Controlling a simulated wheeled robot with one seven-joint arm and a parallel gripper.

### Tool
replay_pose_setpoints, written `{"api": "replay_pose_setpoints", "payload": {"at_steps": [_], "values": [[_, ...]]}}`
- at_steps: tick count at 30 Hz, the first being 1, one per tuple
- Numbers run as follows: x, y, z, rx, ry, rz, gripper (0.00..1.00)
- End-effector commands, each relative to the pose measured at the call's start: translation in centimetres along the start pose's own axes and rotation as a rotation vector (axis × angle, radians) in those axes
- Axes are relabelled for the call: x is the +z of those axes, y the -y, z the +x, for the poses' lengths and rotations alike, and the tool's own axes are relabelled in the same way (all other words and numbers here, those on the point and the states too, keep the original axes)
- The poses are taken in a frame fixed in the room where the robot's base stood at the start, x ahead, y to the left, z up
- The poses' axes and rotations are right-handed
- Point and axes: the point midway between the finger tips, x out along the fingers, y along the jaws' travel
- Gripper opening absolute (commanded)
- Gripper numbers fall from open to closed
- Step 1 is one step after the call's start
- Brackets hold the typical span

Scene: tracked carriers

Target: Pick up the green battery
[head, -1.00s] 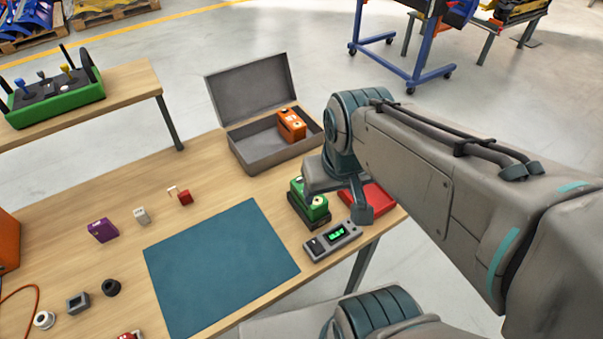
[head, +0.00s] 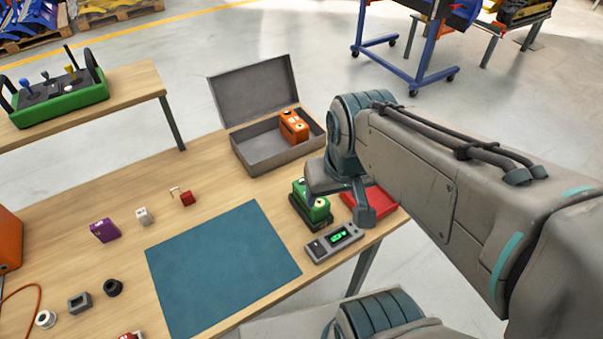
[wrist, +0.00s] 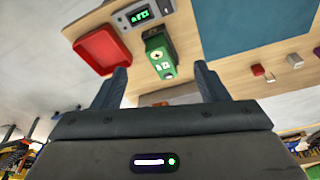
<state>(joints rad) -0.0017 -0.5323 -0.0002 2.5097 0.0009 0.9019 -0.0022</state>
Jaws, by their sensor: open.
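The green battery (head: 317,208) sits on a dark base at the right part of the workbench, behind a small grey device with a green display (head: 334,242). My gripper (head: 342,205) is beside and above it in the head view and hides part of it. In the wrist view the green battery (wrist: 160,54) shows beyond and between the two fingers of my gripper (wrist: 162,82). The fingers are spread apart with nothing between them. I cannot tell the exact gap to the battery.
A red tray (head: 368,205) lies right of the battery. An open grey case (head: 262,152) with an orange battery (head: 294,126) stands behind. A blue mat (head: 222,262) lies to the left. A purple block (head: 104,230) and several small parts are farther left.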

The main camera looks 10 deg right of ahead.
Motion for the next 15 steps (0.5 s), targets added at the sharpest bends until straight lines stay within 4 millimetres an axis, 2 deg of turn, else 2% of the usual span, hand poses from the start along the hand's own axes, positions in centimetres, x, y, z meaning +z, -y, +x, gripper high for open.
{"api": "replay_pose_setpoints", "payload": {"at_steps": [8, 11, 15], "values": [[-0.2, 0.0, 0.0, 0.002, 0.005, -0.004, 0.71], [-1.2, 0.0, 0.0, 0.010, 0.024, -0.021, 0.71], [-3.8, -0.1, 0.6, 0.025, 0.073, -0.072, 0.71]]}}
